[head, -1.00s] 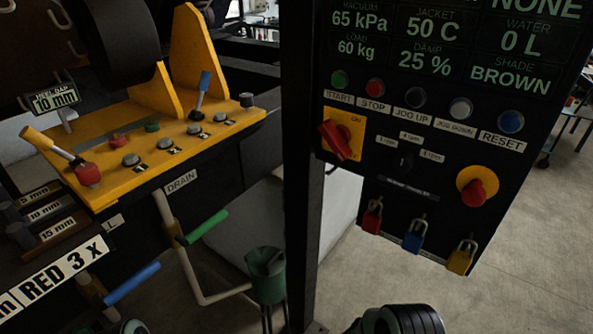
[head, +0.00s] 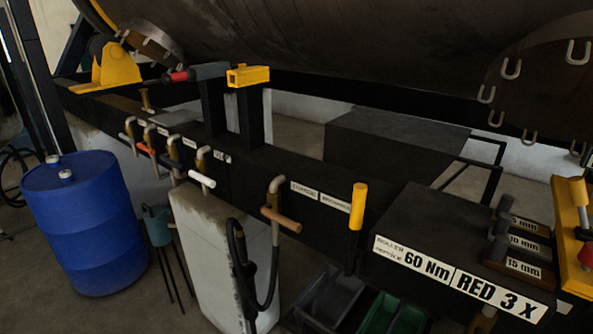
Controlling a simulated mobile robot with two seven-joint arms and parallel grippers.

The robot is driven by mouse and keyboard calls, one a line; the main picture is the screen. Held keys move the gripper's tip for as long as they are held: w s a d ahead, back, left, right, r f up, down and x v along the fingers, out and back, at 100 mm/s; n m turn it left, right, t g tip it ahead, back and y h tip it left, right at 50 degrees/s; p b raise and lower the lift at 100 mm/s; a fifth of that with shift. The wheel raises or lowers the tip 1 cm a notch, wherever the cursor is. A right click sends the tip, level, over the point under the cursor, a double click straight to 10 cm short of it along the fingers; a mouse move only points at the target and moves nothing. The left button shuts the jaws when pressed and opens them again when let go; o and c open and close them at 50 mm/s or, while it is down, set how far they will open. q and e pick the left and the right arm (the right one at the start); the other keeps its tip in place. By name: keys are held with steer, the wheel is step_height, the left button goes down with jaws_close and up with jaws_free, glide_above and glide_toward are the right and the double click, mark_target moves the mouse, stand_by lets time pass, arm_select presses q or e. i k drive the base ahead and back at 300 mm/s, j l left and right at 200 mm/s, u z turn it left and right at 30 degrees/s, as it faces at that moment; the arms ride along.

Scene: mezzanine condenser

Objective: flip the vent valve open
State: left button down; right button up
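Several valves on bent pipes line the front of a long black bench. One has a white lever (head: 202,180), one a red lever (head: 147,149), and one farther right a brown lever (head: 281,219). A yellow handle (head: 358,206) stands upright right of the brown one. Small labels sit beside the valves, too small to read, so I cannot tell which is the vent valve. Neither of my grippers is in view.
A blue drum (head: 78,225) stands at the left, with a grey-green funnel stand (head: 158,226) beside it. Open bins (head: 335,298) lie on the floor. A large drum vessel (head: 330,45) fills the top.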

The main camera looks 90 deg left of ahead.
mark_target(194, 172)
steer(key=u, duration=3.75)
steer(key=i+j+z, duration=0.15)
steer(key=i+j, duration=0.65)
steer(key=i+j+z, duration=0.15)
steer(key=i+j, duration=0.65)
steer(key=j, duration=0.05)
